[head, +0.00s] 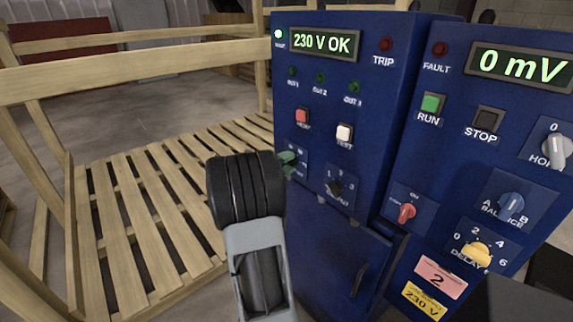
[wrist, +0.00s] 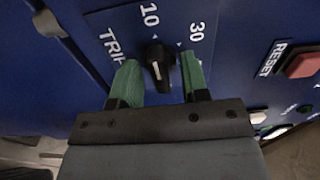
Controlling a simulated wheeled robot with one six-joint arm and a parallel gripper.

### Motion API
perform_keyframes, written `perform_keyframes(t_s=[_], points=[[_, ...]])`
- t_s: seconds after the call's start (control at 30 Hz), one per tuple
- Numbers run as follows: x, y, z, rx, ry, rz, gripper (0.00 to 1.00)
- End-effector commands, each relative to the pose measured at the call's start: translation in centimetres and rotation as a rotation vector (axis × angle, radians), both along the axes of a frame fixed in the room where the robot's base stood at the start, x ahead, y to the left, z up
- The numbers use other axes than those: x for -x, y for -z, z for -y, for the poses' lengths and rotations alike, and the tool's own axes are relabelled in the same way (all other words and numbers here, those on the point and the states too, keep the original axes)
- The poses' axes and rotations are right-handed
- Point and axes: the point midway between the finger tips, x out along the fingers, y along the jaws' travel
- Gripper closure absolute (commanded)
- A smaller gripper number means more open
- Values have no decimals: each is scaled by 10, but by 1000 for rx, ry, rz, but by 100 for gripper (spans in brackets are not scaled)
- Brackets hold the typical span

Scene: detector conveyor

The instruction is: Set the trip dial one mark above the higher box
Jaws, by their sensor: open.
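The trip dial shows in the wrist view as a black knob (wrist: 158,66) with a white pointer line, on a blue plate with the marks 10 and 30 in view. The line looks turned toward the 10 side; its exact setting is hard to tell. My gripper (wrist: 160,59) is open, with one green finger on each side of the knob; I cannot tell if either touches it. In the head view my gripper (head: 288,163) is at the left edge of the blue cabinet, its green fingers partly hiding the dial plate. No boxes are in view.
The cabinet (head: 335,210) carries a "230 V OK" display (head: 324,44), a red button (head: 302,116) and a white button (head: 344,132) close to my gripper. A second panel at right has a "0 mV" display (head: 521,65). A wooden slatted frame (head: 135,210) stands left.

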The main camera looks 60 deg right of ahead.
Motion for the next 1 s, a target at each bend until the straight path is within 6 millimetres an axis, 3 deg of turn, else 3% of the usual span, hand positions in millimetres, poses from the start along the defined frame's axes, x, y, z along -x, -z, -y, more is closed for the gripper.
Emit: perform_keyframes(t_s=[0.23,0.53,1.0], points=[[0,0,0,0,0,0,59],[0,0,0,-1,0,0,88],[0,0,0,49,-2,149,88]])
